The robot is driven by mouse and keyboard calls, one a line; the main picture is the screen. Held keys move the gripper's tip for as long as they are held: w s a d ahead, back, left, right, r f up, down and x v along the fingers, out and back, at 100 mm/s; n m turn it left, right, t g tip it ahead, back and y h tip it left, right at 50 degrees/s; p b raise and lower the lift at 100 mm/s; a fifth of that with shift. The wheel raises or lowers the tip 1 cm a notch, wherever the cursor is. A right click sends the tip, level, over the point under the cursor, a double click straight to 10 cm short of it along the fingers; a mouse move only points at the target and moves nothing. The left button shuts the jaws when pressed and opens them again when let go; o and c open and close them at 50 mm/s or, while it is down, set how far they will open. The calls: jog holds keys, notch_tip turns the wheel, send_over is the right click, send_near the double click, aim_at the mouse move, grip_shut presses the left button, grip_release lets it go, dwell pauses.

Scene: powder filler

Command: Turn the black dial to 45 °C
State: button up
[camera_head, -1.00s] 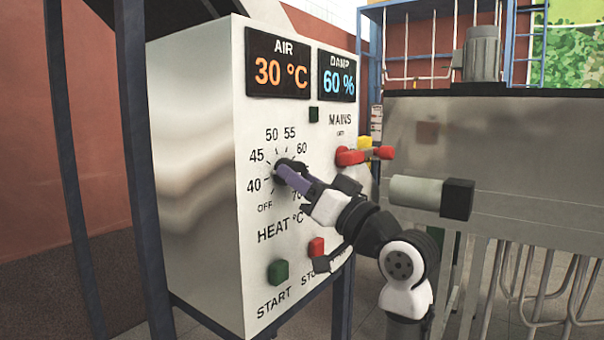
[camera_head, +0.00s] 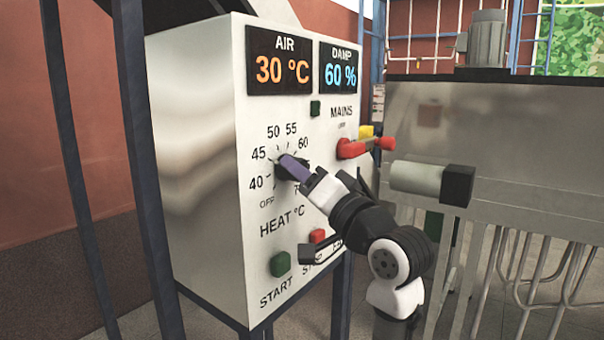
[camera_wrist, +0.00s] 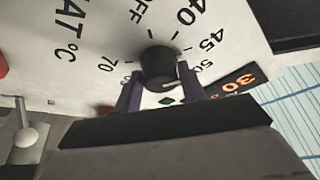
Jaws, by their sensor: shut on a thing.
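The black dial (camera_head: 284,174) is on the white front panel, inside a ring of marks from OFF through 40, 45, 50 and 55 to 70. My gripper (camera_head: 291,168) reaches it from the right, and a purple finger covers part of it. In the wrist view the dial (camera_wrist: 158,66) sits between the two purple fingers of my gripper (camera_wrist: 160,90), which are shut on its sides. A pale mark shows on the dial's lower right edge there, toward the 45 and 50 side. I cannot tell its exact reading.
The AIR display (camera_head: 280,62) reads 30 °C and the DAMP display (camera_head: 339,68) 60 %. A red MAINS handle (camera_head: 365,147) sticks out above my wrist. The green START button (camera_head: 280,264) and red STOP button (camera_head: 317,236) are below. A grey cylinder (camera_head: 415,177) juts out to the right.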

jog(key=o, duration=1)
jog(key=shift+c, duration=0.2)
jog(key=shift+s+d, duration=0.1)
jog(key=b+v, duration=0.4)
jog(key=v, duration=0.9)
jog(key=shift+s+d+f+b, duration=0.2)
jog(key=shift+s+b, duration=0.05)
jog(key=shift+b, duration=0.05)
